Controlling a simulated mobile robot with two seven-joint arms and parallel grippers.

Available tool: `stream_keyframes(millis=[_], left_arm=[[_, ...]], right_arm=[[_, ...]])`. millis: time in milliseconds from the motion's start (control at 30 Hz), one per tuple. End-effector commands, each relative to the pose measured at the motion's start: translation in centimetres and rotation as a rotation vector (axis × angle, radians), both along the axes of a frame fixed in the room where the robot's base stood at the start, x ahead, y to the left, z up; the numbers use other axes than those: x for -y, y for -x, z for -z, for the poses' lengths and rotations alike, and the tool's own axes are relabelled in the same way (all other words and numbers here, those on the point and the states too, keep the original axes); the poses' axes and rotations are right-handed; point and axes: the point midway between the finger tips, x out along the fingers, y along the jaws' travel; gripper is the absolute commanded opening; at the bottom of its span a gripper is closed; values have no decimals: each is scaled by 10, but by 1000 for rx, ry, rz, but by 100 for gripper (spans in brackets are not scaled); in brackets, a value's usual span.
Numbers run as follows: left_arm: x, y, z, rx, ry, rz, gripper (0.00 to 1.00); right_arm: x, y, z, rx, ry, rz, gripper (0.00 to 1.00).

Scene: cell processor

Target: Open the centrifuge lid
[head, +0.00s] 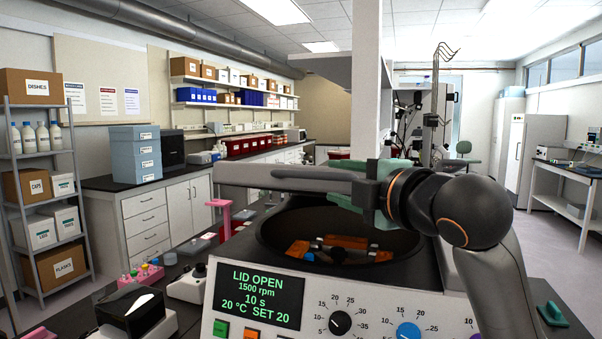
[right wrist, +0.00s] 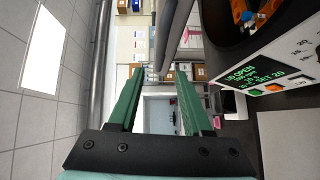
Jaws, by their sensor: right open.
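The centrifuge (head: 232,262) stands in front of me, and its display reads LID OPEN. Its round dark bowl is uncovered, and a rotor with orange buckets (head: 345,242) shows inside. The grey lid (head: 275,177) seems to be seen edge-on as a flat bar above the bowl. My right gripper (head: 345,183) is open, at the right end of this bar. In the right wrist view, its two green fingers (right wrist: 160,95) stand apart, with a grey bar between or beyond them. I cannot tell whether they touch it. My left gripper is not in view.
My right arm covers part of the centrifuge's right side. A pink stand (head: 224,212) and a tube rack (head: 140,275) are on the bench to the left. A dark-topped device (head: 130,312) stands at the front left. A white pillar (head: 366,80) rises behind the centrifuge.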

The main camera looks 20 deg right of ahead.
Motion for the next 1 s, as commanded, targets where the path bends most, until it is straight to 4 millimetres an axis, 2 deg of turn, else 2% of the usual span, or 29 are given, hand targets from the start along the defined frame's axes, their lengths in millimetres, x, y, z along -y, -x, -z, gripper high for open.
stream_keyframes(millis=[300, 500, 700, 933, 1000], left_arm=[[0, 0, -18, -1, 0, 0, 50], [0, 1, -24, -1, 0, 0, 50], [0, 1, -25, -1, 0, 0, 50], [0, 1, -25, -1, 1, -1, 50], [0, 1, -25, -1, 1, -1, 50]], right_arm=[[-13, -65, 3, -5, -4, -1, 50], [-18, -91, 5, -2, -3, -1, 50], [-20, -101, 7, 0, -2, -1, 50], [-20, -101, 7, 0, -2, -1, 50], [-20, -101, 7, 0, -2, -1, 44]])
